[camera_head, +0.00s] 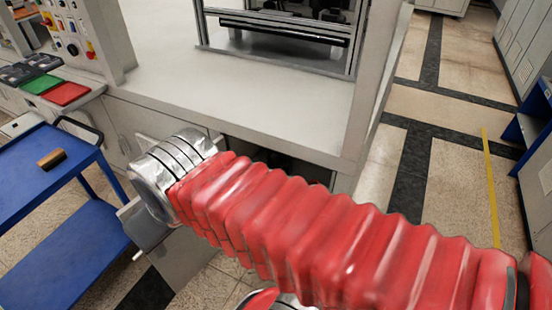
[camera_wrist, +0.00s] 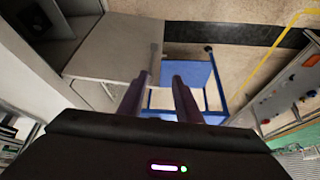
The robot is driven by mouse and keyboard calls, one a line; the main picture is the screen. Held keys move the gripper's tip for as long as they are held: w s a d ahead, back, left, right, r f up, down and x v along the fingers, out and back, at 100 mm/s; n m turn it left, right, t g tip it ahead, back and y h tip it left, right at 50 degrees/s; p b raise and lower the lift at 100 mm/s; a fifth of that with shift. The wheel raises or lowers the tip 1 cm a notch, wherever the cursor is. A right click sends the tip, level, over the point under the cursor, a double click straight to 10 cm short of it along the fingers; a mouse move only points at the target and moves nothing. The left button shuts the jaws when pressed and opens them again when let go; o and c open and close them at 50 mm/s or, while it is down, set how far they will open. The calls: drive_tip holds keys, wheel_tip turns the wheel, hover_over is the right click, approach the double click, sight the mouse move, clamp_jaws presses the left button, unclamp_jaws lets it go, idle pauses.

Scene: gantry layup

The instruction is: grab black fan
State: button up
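I cannot make out a black fan in either view. My gripper (camera_wrist: 160,78) shows in the wrist view as two dark fingers, apart from each other with nothing held between them. Past the fingertips the blue cart (camera_wrist: 190,75) and the floor show. In the head view my red-sleeved arm crosses the foreground and hides part of the cabinet front and floor. My gripper's fingers cannot be made out there.
A blue two-shelf cart (camera_head: 75,225) stands at the left with a small brown-and-black object (camera_head: 51,159) on top. A grey machine cabinet (camera_head: 260,105) fills the middle. A control panel (camera_head: 68,28) and green and red trays (camera_head: 67,93) are upper left. Tiled floor (camera_head: 440,105) is clear at right.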

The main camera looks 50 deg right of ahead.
drive_tip(key=shift+w+a, duration=0.15)
drive_tip(key=shift+w, duration=0.25)
